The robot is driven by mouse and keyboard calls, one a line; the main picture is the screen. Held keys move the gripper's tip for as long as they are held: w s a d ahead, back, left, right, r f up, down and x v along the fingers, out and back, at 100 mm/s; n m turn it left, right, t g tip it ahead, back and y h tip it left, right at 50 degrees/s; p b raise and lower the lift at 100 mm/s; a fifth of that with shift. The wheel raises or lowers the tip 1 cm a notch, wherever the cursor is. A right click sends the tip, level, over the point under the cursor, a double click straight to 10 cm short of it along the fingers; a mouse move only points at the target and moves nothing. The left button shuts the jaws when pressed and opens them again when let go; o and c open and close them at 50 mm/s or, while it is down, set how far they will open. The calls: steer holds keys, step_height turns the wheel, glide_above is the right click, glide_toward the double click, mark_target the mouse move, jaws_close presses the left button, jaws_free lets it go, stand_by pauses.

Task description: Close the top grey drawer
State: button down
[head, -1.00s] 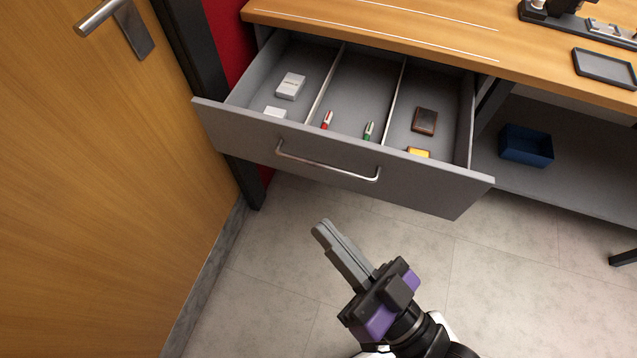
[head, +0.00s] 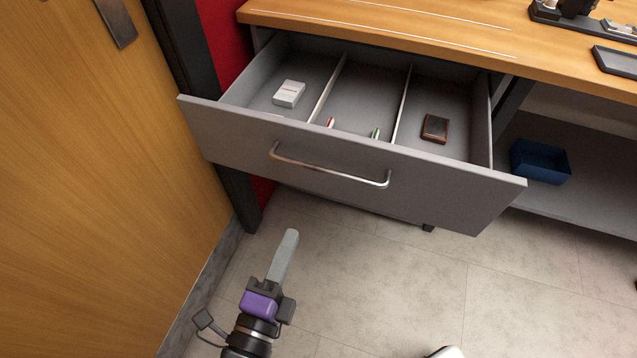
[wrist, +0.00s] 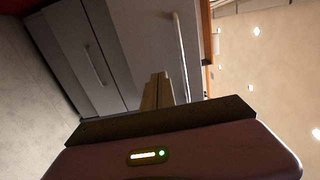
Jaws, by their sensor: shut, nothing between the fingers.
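The top grey drawer (head: 345,170) is pulled out from under the wooden worktop, with a silver bar handle (head: 330,168) on its front. My gripper (head: 291,234) is below and in front of the drawer front in the head view, apart from it, fingers together and empty. In the wrist view the fingers (wrist: 161,76) point toward grey drawer fronts. A long bar handle (wrist: 181,50) shows just beyond the fingertips. Inside the drawer are a white box (head: 289,94), a brown item (head: 435,128), and the ends of a red and a green marker.
A wooden door (head: 90,190) and a dark post (head: 180,60) stand close on the left. A blue bin (head: 540,161) sits on a lower shelf at right. The worktop (head: 400,25) is above the drawer. Floor (head: 390,280) in front is clear.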

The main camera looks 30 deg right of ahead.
steer(key=b, duration=0.2)
glide_toward(320, 181)
steer(key=w+d+r, duration=0.3)
steer(key=d+r, duration=0.1)
steer(key=shift+w+d+f+h, duration=0.1)
steer(key=shift+w+d+h, duration=0.2)
steer(key=shift+w+d, duration=0.4)
steer(key=shift+w+a, duration=0.1)
steer(key=shift+w, duration=0.05)
steer(key=shift+w, duration=0.1)
steer(key=p+x, duration=0.1)
steer(key=x, duration=1.9)
steer(key=f+p+x, duration=0.1)
steer(key=x, duration=0.9)
steer(key=shift+d+p, duration=0.35)
steer(key=shift+w+d+r, duration=0.1)
steer(key=shift+d+r, duration=0.05)
steer(key=shift+d, duration=0.05)
steer(key=shift+d+r, duration=0.1)
